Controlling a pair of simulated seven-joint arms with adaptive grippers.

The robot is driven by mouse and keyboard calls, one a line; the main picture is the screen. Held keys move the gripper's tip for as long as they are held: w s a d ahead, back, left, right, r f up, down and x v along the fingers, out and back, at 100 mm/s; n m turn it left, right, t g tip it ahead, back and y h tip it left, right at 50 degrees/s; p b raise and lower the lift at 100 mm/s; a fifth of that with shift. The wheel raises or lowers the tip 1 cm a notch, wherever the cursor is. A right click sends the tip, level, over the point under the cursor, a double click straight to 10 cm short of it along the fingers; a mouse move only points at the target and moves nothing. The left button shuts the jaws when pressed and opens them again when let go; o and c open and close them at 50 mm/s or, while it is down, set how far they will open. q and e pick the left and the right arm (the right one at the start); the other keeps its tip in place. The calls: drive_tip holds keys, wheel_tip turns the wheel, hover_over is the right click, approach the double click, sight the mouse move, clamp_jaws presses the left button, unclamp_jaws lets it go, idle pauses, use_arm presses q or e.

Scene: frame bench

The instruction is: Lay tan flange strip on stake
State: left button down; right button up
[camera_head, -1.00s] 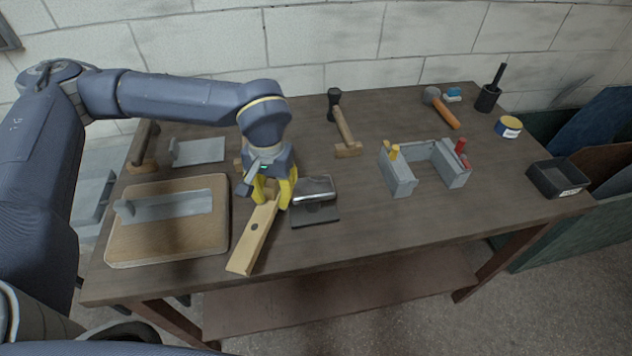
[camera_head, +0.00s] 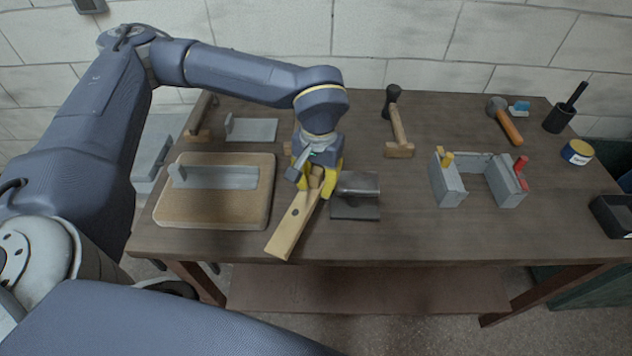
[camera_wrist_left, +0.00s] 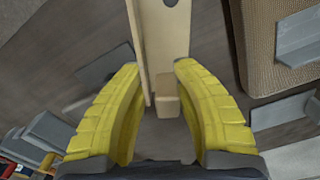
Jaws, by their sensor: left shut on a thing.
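The tan flange strip (camera_head: 294,222), a long pale wooden-looking piece with a dark hole, points toward the bench's front edge. My left gripper (camera_head: 323,188) has yellow fingers and is shut on the strip's far end. In the left wrist view, the strip (camera_wrist_left: 159,45) runs away from between the fingertips (camera_wrist_left: 157,80), with a small tan block at its near end. The stake (camera_head: 356,188), a grey metal head over a dark flat plate, stands just right of the gripper and strip. Whether the strip touches the bench or stake is unclear. My right gripper is out of view.
A tan board (camera_head: 214,214) with a grey angled piece (camera_head: 225,177) lies left of the strip. A mallet (camera_head: 399,135) lies behind the stake. A grey clamp-like fixture (camera_head: 448,188) with yellow and red handles stands right. Bare bench lies between stake and fixture.

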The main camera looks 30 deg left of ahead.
sight(322, 171)
use_arm(q)
drive_tip(key=shift+w+d+r+n, duration=0.15)
drive_tip(key=shift+w+r+n, duration=0.25)
drive_tip(key=shift+r, duration=0.05)
drive_tip(key=r+n, duration=0.1)
drive_tip(key=n, duration=0.2)
drive_tip(key=shift+w+d+r, duration=0.1)
drive_tip(key=shift+w+r, duration=0.25)
drive_tip(key=shift+w, duration=0.05)
drive_tip(key=r+n, duration=0.1)
drive_tip(key=n, duration=0.3)
drive_tip(key=shift+w+r, duration=0.2)
drive_tip(key=shift+r, duration=0.2)
wheel_tip(322, 171, up, 8)
drive_tip(key=w+d+n, duration=0.1)
drive_tip(key=n, duration=1.3)
drive_tip(key=shift+n, duration=0.3)
drive_tip(key=shift+w, duration=0.1)
wheel_tip(322, 171, down, 7)
drive_tip(key=shift+f, duration=1.4)
